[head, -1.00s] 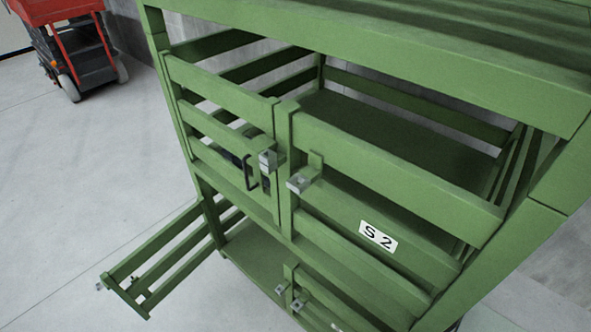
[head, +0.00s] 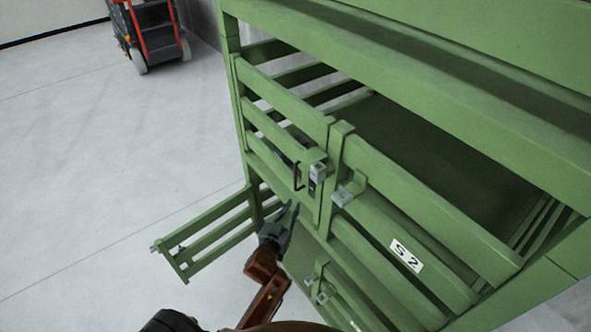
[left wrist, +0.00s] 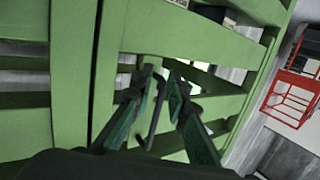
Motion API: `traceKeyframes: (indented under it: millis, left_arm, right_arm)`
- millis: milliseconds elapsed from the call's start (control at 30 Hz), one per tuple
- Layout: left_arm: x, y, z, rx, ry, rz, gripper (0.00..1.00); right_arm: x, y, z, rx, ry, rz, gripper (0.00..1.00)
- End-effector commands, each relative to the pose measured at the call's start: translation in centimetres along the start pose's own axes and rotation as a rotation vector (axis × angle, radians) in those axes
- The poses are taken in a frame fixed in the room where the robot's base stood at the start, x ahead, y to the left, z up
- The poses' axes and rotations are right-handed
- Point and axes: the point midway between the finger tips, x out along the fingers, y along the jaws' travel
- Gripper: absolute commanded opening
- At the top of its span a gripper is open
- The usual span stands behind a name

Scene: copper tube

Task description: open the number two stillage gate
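The green stillage marked S 2 (head: 407,255) fills the right of the head view. Its upper gate (head: 285,88), of green slats, stands shut beside the labelled panel. The gate carries a dark bar handle (head: 297,177) and a grey metal latch block (head: 318,171); a matching bracket (head: 345,195) sits on the panel. My left gripper (head: 291,211) is just below the handle in the head view. In the left wrist view its fingers (left wrist: 160,82) are apart, with the dark handle (left wrist: 154,118) showing between them; contact cannot be told. My right gripper is not in view.
A lower gate (head: 205,236) stands swung out to the left, near my left arm. A red lift machine (head: 150,30) stands far back left; its red frame shows in the left wrist view (left wrist: 294,88). The grey floor between is clear.

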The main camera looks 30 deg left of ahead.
Motion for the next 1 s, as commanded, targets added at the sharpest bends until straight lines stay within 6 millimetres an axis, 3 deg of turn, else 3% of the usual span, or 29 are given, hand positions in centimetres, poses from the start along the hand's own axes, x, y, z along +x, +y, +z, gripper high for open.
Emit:
traceKeyframes:
  millis: [33,100,233,367,700,1000]
  left_arm:
    - [-0.7,-0.4,-3.6,-0.013,0.047,-0.010,0.15]
    - [-1.5,-0.9,-6.6,-0.022,0.093,-0.021,0.15]
    - [-2.1,-1.3,-9.3,-0.034,0.133,-0.031,0.15]
    - [-1.0,-1.3,-9.9,-0.033,0.140,-0.031,0.15]
    - [4.0,-1.5,-10.5,-0.032,0.138,-0.032,0.15]
    - [5.3,-1.6,-10.5,-0.034,0.138,-0.031,0.15]
  right_arm:
    - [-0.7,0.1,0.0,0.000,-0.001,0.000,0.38]
    - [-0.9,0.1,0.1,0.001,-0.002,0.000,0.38]
    - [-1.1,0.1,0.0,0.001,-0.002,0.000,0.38]
    - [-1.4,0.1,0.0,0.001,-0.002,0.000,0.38]
    - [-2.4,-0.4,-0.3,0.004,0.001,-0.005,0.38]
    - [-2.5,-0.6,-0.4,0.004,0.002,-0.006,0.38]
